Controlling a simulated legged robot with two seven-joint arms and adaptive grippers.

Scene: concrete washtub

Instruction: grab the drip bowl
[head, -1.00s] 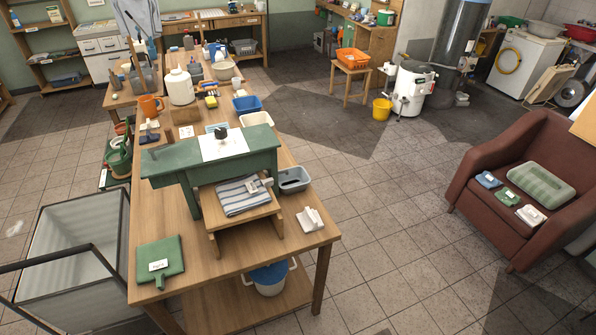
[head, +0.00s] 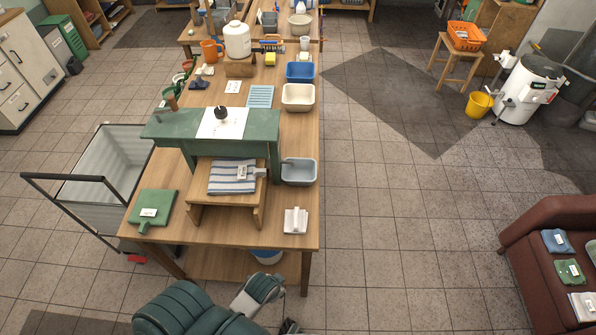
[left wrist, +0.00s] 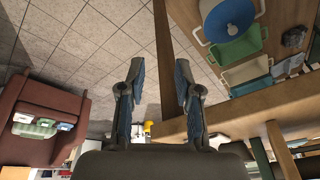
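A grey-blue rectangular bowl (head: 299,172) sits on the wooden table, against the right end of the green bench (head: 262,150). A cream bowl (head: 298,97) and a blue bowl (head: 300,72) stand farther back along the right edge. No readable label shows which one is the drip bowl. My left arm enters the bottom of the head view, its dark end low beside the table's front. In the left wrist view my left gripper (left wrist: 159,78) has two fingers spread apart with nothing between them, beside and below the table edge. My right gripper is not seen.
A small wooden stand (head: 226,207) holds a striped cloth. A green board (head: 153,212) and a white block (head: 296,220) lie on the front of the table. A blue-lidded bucket (left wrist: 229,18) is underneath. Open floor lies to the right, with a brown armchair (head: 540,225) beyond.

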